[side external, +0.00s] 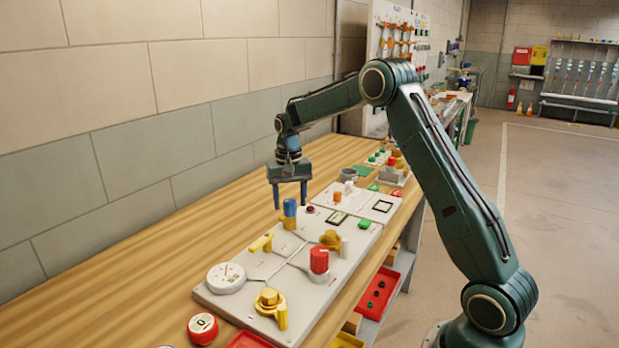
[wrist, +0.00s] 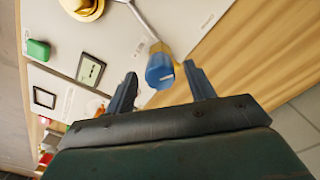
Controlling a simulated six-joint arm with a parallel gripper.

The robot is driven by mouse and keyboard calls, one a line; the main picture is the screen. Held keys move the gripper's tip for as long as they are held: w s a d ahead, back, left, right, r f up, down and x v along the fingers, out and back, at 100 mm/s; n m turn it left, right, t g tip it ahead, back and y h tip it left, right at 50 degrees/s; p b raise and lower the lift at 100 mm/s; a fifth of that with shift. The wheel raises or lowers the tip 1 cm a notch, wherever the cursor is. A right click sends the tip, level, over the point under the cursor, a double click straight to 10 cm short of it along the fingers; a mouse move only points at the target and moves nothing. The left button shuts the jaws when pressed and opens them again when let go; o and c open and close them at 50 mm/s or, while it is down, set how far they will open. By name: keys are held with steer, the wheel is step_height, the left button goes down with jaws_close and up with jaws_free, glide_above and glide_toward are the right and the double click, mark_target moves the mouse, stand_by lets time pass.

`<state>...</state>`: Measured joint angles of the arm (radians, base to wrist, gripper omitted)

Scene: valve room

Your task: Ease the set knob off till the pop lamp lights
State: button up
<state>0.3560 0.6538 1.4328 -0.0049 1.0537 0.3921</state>
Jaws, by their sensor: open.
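A blue-capped knob (side external: 290,208) on a yellow brass body stands upright at the far left edge of the pale valve panel (side external: 337,270). My gripper (side external: 290,199) is open and points down over it. In the wrist view the blue cap (wrist: 159,72) shows a white mark and lies between my open fingertips (wrist: 161,76), with a gap to each finger. I cannot tell the fingers' exact height against the cap. A small dark red lamp-like dot (side external: 310,210) beside the knob shows no clear glow. No label naming the set knob or pop lamp is readable.
A round white gauge (side external: 226,277), a yellow lever (side external: 262,243), a red knob (side external: 319,260), brass valves (side external: 269,298) and a green button (side external: 364,224) share the panel. A red counter (side external: 202,327) stands in front. Bare wooden bench lies left of the panel.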

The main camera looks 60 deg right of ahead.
steer(key=shift+f, duration=0.65)
steer(key=c, duration=1)
steer(key=shift+n, duration=0.9)
steer(key=o, duration=1)
steer(key=shift+r, duration=0.15)
